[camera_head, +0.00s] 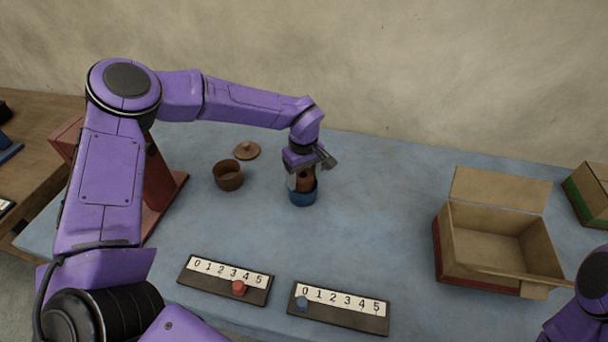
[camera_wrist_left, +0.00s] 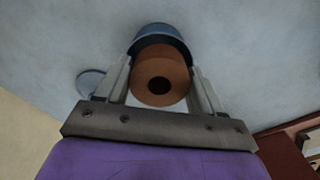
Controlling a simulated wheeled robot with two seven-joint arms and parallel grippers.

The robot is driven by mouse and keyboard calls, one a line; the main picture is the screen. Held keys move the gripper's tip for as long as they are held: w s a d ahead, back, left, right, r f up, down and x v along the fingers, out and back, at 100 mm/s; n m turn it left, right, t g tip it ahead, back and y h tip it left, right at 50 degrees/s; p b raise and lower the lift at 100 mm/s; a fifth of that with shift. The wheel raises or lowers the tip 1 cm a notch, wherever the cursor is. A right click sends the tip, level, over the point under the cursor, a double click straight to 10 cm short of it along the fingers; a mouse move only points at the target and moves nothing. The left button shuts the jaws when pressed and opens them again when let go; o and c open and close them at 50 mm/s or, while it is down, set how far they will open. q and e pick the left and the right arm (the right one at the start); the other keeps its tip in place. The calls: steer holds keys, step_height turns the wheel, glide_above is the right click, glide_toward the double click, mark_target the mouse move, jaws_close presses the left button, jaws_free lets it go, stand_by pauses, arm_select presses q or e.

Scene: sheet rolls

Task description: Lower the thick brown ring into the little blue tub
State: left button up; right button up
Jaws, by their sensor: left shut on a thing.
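The thick brown ring (camera_head: 306,184) is between the fingers of my left gripper (camera_head: 303,181), which is shut on it. In the left wrist view the ring (camera_wrist_left: 160,72) shows its end face with a dark round hole, one finger on each side. The little blue tub (camera_head: 303,198) stands on the table directly below the ring. In the left wrist view the tub (camera_wrist_left: 160,31) shows behind the ring, its rim partly hidden. I cannot tell whether the ring's lower end is inside the rim or just above it. My right gripper is out of view.
A brown pot (camera_head: 228,176) and a brown knobbed lid (camera_head: 247,150) lie left of the tub. Two number boards (camera_head: 225,281) (camera_head: 340,310) lie in front. An open cardboard box (camera_head: 490,270) stands right. The blue table between tub and box is clear.

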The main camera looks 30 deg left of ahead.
arm_select(q)
steer(key=shift+f, duration=0.25)
steer(key=o, duration=1.1)
steer(key=shift+o, duration=0.5)
step_height(320, 180, up, 8)
steer(key=p, duration=0.8)
